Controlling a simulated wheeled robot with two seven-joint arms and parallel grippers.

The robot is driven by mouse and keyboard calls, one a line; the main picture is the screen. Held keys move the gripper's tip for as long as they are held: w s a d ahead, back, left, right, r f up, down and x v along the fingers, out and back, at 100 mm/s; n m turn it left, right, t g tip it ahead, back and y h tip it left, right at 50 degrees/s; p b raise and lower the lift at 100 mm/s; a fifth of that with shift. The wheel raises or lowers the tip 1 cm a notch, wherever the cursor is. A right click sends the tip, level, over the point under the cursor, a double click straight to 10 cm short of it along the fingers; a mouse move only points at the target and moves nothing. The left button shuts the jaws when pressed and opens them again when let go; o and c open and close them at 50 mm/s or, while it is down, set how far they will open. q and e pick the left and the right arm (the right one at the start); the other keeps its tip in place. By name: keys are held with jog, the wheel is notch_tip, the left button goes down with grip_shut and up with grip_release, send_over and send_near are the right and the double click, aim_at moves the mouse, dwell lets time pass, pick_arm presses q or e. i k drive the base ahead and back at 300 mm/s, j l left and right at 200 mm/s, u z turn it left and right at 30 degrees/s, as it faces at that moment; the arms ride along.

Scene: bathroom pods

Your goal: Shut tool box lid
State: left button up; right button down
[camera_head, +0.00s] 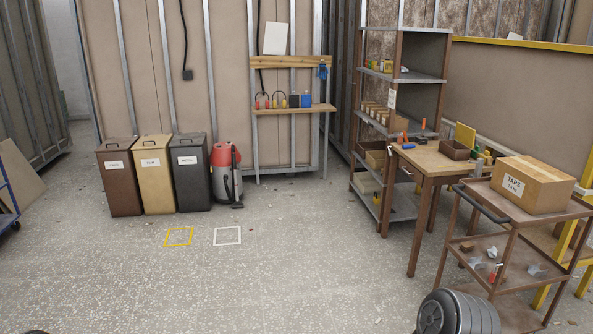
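No tool box can be made out with certainty. On the wooden workbench (432,163) at the right stands a small open brown box (455,150). An upright yellow panel (465,135) shows just behind it; I cannot tell whether this is a raised lid. Neither of my grippers is in view. A dark ridged rounded part at the bottom right edge looks like part of my own arm.
A brown cart (520,215) carrying a cardboard box (519,185) stands in front of the bench at right. A shelf rack (409,75) stands behind. Several bins (157,175) and a red-grey vacuum (226,175) line the back wall. The middle floor is clear.

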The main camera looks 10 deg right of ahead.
aim_at(465, 135)
jog(key=i, duration=1.35)
jog(key=i+j+z, duration=0.1)
jog(key=i, duration=1.2)
jog(key=i+l+z, duration=0.2)
jog(key=i, duration=0.35)
jog(key=i+z, duration=0.2)
jog(key=i, duration=0.35)
jog(key=i+j+z, duration=0.2)
jog(key=i, duration=0.35)
jog(key=i+z, duration=0.25)
jog(key=i, duration=0.3)
jog(key=i+j+z, duration=0.2)
jog(key=i, duration=0.3)
jog(key=i+j+z, duration=0.3)
jog(key=i, duration=0.15)
jog(key=i+j+z, duration=0.3)
jog(key=i+j, duration=0.05)
jog(key=i, duration=0.1)
